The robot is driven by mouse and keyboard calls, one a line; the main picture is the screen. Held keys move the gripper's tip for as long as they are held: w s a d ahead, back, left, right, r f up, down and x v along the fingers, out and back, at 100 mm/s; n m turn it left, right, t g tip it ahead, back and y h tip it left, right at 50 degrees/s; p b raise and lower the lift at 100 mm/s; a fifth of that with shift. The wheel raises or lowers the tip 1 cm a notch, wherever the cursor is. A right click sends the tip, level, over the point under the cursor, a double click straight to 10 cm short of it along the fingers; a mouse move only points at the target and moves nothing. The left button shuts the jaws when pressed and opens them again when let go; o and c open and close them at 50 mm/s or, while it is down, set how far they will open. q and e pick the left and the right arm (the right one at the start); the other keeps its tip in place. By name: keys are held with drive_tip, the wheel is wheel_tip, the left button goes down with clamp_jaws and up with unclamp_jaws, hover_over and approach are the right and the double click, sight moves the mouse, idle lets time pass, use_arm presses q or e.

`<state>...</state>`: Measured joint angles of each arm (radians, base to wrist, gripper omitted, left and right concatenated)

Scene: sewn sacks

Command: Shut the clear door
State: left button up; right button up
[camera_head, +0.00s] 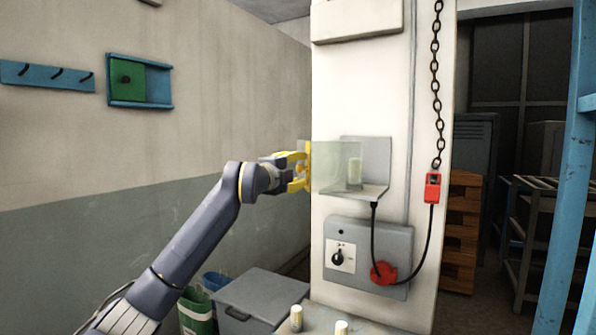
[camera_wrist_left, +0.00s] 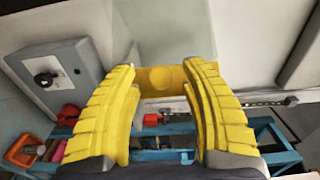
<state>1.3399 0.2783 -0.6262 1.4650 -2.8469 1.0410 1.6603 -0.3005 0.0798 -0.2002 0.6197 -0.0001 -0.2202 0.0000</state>
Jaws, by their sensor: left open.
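The clear door (camera_head: 332,165) is a see-through greenish panel standing in front of a grey wall shelf (camera_head: 374,192) on the white pillar. A pale cylinder (camera_head: 354,172) stands on the shelf, partly seen through the panel. My left gripper (camera_head: 303,171) is at the door's left edge, with its yellow fingers open. In the left wrist view a yellow strip with a round mark (camera_wrist_left: 166,78) lies between the spread fingers, and the clear panel (camera_wrist_left: 168,28) rises beyond it. I cannot tell whether the fingers touch the strip. My right gripper is not in view.
A grey switch box (camera_head: 344,285) with a red plug (camera_head: 384,273) is below the shelf. A black cable and a chain (camera_head: 435,80) with a red box (camera_head: 433,188) hang to the right. A grey lidded bin (camera_head: 262,297) stands below my left arm.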

use_arm(q)
drive_tip(key=shift+a, duration=0.1)
drive_tip(key=v, duration=1.2)
idle(0.4)
